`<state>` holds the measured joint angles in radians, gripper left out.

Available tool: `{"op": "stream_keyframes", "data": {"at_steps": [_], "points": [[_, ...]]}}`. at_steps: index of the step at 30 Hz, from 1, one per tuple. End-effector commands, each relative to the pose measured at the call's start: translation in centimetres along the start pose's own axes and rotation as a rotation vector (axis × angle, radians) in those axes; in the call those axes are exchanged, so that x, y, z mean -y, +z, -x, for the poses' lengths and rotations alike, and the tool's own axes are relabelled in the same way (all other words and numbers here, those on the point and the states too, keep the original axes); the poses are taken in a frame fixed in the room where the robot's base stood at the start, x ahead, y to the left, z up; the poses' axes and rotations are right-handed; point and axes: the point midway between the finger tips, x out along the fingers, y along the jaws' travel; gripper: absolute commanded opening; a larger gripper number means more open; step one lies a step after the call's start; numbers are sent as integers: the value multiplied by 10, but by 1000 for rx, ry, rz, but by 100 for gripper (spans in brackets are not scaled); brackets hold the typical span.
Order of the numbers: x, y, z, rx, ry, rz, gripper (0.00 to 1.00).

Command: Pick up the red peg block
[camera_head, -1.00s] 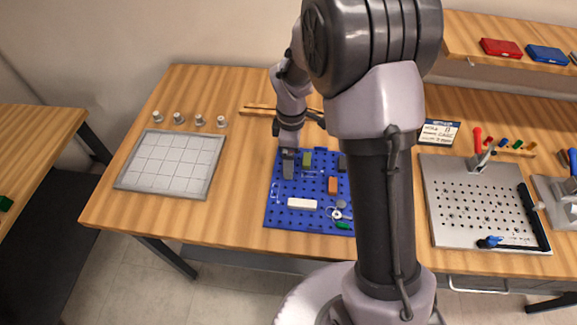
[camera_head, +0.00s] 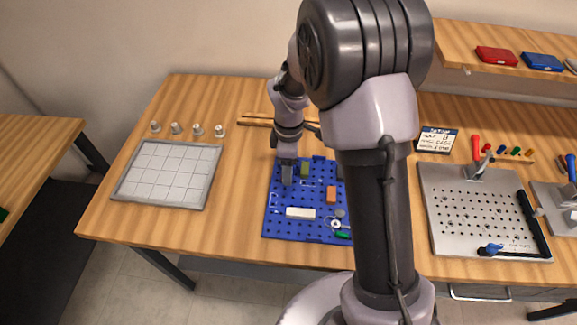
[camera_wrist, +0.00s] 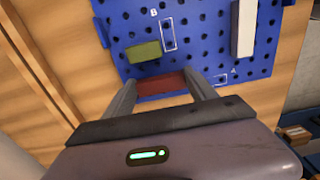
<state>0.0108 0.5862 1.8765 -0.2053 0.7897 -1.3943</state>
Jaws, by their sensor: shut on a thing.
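The red peg block (camera_wrist: 162,84) is between the two fingers of my gripper (camera_wrist: 160,88) in the wrist view, at the edge of the blue pegboard (camera_wrist: 122,28). The fingers are shut on it. In the head view my gripper (camera_head: 287,172) is over the upper left corner of the blue pegboard (camera_head: 275,222), and the red block is hidden behind the fingers there. I cannot tell whether the block is still seated on the board or just lifted.
An olive-green block (camera_wrist: 144,52) lies close beside the red one. A white block (camera_head: 300,213) and an orange block (camera_head: 331,194) are also on the board. A grey gridded tray (camera_head: 168,174) lies left; a metal hole plate (camera_head: 480,210) stands right. Wood between tray and board is clear.

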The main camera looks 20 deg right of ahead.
Motion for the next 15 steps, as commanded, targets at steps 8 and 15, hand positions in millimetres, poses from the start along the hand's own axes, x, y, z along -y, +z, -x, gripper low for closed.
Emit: {"op": "stream_keyframes", "data": {"at_steps": [8, 15], "points": [[18, 3, 30, 0, -1, 1, 27], [82, 14, 36, 0, -1, 2, 27]]}}
